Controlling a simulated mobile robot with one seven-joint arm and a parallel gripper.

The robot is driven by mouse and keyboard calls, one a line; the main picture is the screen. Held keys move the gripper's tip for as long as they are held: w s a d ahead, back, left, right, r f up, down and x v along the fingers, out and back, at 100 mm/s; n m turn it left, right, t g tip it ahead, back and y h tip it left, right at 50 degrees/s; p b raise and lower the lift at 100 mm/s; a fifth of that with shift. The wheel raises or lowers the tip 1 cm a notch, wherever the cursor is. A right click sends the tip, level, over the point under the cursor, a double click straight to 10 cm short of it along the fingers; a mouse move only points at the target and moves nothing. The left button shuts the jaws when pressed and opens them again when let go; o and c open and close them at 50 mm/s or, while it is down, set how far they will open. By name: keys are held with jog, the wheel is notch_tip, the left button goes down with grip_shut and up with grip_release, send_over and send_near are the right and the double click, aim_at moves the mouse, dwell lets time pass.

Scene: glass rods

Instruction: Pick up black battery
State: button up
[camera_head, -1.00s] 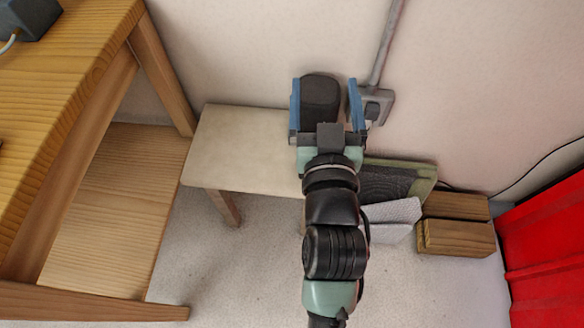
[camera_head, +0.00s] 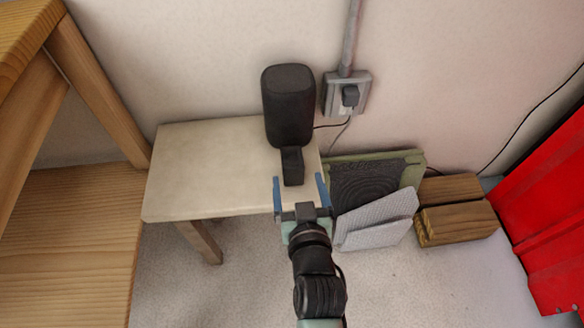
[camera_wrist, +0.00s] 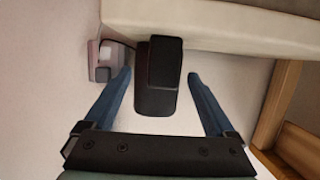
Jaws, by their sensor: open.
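The black battery (camera_head: 292,166) is a small dark block on the pale small table, at its front right part. It stands directly in front of a taller black speaker-like cylinder (camera_head: 290,100); I cannot tell if they touch. My gripper (camera_head: 299,179) is open, its two blue fingers pointing toward the battery, one to each side of it in the picture. In the wrist view the battery (camera_wrist: 165,62) shows between and slightly beyond the fingertips (camera_wrist: 159,75), with the cylinder (camera_wrist: 152,104) behind it. No contact with the fingers is visible.
The small table (camera_head: 205,165) is bare on its left. A wall socket (camera_head: 347,94) with a plug and cable is right of the cylinder. Leaning panels (camera_head: 375,222), wooden blocks (camera_head: 460,210) and a red object (camera_head: 545,215) stand to the right. A wooden desk (camera_head: 75,225) is at left.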

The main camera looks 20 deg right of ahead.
aim_at(292, 164)
jog(key=shift+a+b+x, duration=0.1)
jog(key=shift+b+x, duration=0.6)
jog(key=shift+x, duration=0.9)
jog(key=shift+a+b+x, duration=0.15)
jog(key=shift+b+x, duration=0.55)
jog(key=shift+x, duration=0.9)
jog(key=shift+r, duration=0.2)
jog(key=shift+c, duration=0.3)
jog(key=shift+w+r, duration=0.1)
grip_shut()
